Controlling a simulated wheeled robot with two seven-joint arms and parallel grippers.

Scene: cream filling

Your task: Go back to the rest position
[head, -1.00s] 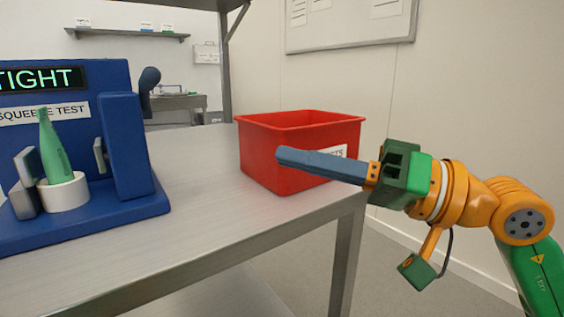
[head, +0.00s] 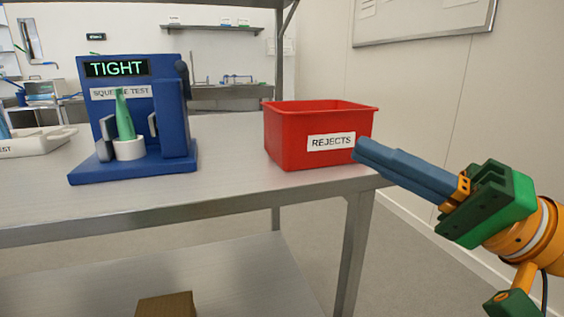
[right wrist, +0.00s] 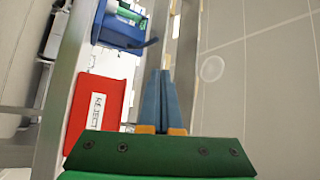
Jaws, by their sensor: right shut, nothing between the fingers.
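My right gripper (head: 362,150) is shut and empty, its blue fingers together, at the right of the head view. Its fingertips show in front of the right end of a red bin labelled REJECTS (head: 285,145). In the right wrist view the shut fingers (right wrist: 163,75) point away beside the red bin (right wrist: 112,85). A blue squeeze-test machine (head: 173,120) stands left of the bin, its display reading TIGHT. A green tube (head: 125,118) stands upright in the machine's white round holder (head: 129,150). My left gripper is not in view.
The grey metal table (head: 235,190) bears the machine and bin, with bare top between them. A white tray (head: 40,146) lies at the left. A brown box (head: 166,305) is on the lower shelf. Open floor lies right of the table.

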